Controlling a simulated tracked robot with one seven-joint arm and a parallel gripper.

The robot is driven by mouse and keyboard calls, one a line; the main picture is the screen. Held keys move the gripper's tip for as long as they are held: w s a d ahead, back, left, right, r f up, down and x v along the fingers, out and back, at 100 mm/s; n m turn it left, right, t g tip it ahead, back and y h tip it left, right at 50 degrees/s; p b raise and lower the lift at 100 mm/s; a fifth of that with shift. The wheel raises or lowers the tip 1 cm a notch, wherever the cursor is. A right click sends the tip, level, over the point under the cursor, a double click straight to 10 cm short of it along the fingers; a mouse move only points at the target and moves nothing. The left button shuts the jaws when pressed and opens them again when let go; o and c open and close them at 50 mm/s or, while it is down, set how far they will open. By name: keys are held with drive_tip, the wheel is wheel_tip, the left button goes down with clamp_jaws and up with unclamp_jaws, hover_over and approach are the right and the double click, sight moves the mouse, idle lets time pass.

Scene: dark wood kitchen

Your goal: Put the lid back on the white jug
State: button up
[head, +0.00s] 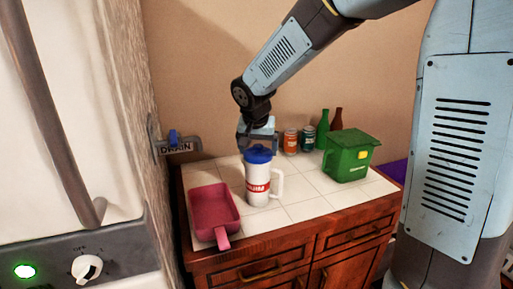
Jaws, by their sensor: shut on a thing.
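The white jug (259,188) stands upright on the tiled counter, with a red label band and a handle on its right side. The blue lid (257,155) is at the top of the jug, directly over its mouth. My gripper (257,144) points down from above and is shut on the lid. The lid looks level and close to the rim. I cannot tell from this view whether it is fully seated or slightly above the rim.
A pink pan (213,209) lies left of the jug. A green box (349,156) stands to the right. Cans (290,141) and green and brown bottles (323,126) stand behind. A drain valve (175,142) is on the left wall. The front-right tiles (312,209) are clear.

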idle(0.4)
drive_tip(key=o, duration=0.7)
drive_tip(key=shift+r, duration=3.5)
clamp_jaws()
